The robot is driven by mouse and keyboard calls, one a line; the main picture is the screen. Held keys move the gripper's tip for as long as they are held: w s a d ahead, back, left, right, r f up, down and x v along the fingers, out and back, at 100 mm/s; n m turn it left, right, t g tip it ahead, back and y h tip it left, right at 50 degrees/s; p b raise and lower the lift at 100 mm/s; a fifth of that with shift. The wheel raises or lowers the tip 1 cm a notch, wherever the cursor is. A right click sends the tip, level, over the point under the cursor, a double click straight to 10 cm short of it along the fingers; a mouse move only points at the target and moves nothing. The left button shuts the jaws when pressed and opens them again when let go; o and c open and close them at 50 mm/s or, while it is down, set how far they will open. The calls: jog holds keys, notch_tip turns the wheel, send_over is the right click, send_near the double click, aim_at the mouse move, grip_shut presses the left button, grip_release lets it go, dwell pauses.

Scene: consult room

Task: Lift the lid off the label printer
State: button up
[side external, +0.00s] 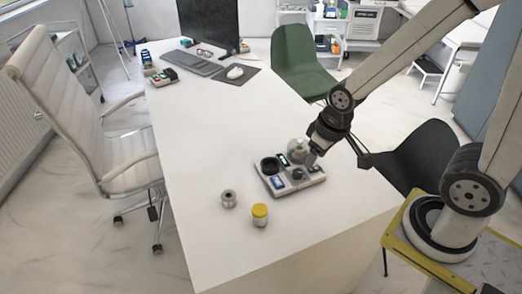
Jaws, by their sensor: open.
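A low, pale grey unit (266,182) lies on the white desk, below and left of my gripper. It carries a dark round part (270,166), a blue-and-white patch (278,183) and small dark parts. I cannot tell for sure whether this unit is the label printer, and no separate lid can be made out. A pale rounded piece (297,150) stands at the unit's back edge, beside my gripper. My gripper (316,152) is open, pointing down close to the right of that piece. Whether they touch cannot be told, and the fingertips are small and partly hidden.
A grey metal jar (229,199) and a yellow-capped jar (260,215) stand in front of the unit. A keyboard (196,64), mouse (235,73) and monitor (210,25) are at the back of the desk (200,130). The desk's left middle is clear. A dark chair (415,157) stands to the right.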

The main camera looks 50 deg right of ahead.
jog(key=shift+o, duration=1)
jog(key=w+d+f+m+g, duration=0.1)
jog(key=w+d+f+m, duration=0.3)
jog(key=w+d+m, duration=0.2)
jog(key=w+d+f+m+g+y, duration=0.1)
jog(key=w+d+f+m+g, duration=0.1)
jog(key=w+d+f+m, duration=0.2)
jog(key=w+d+m, duration=0.3)
jog(key=w+d, duration=0.4)
jog(key=d, duration=0.2)
jog(key=shift+w+d+m+y, duration=0.2)
jog(key=shift+d+m+y, duration=0.1)
jog(key=shift+d, duration=0.05)
jog(key=shift+a+f, duration=0.25)
jog(key=shift+f, duration=1)
